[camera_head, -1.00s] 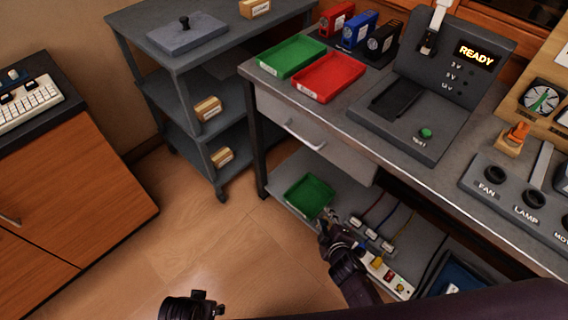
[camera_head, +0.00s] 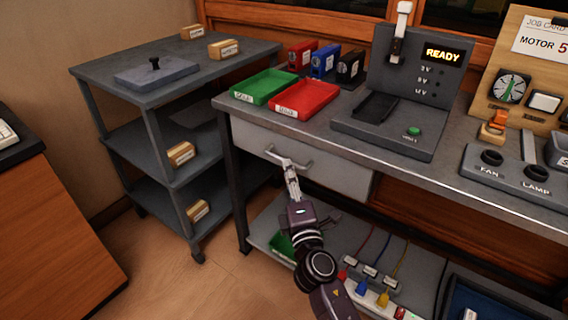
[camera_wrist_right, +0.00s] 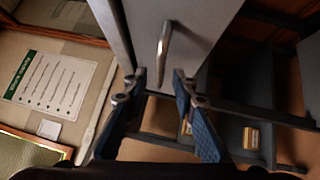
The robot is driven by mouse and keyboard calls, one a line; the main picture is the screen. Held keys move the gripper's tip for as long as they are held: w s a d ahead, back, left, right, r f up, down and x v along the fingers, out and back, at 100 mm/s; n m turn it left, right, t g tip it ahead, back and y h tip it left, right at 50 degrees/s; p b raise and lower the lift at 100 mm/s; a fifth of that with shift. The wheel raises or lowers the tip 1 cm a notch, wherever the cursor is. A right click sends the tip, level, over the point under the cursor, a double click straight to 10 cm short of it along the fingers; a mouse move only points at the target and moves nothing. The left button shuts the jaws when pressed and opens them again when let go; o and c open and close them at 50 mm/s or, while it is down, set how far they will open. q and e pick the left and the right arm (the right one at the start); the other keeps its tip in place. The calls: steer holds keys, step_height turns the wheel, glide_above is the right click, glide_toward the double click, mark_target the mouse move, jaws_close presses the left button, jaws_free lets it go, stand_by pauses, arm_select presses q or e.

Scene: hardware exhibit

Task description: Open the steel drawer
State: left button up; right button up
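The steel drawer (camera_head: 335,175) is a pale grey front under the workbench top, and it looks closed. Its bar handle (camera_head: 290,161) is on the front panel. My right gripper (camera_head: 291,178) is raised to the handle from below. In the right wrist view the gripper (camera_wrist_right: 159,88) is open, its blue-padded fingers apart. The handle (camera_wrist_right: 165,50) shows ahead of the fingertips, lined up between them in the picture. I see no grip on it, and cannot tell whether any part touches. My left gripper is not in view.
A green tray (camera_head: 263,87) and a red tray (camera_head: 304,98) sit on the bench above the drawer. A grey shelf cart (camera_head: 95,76) stands to the left. The lower shelf (camera_head: 262,229) below holds cables and plugs. Floor (camera_head: 225,290) in front is clear.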

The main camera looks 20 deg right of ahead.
steer(key=w, duration=0.4)
steer(key=shift+w+d+r, duration=0.3)
steer(key=shift+w, duration=0.1)
jaws_close()
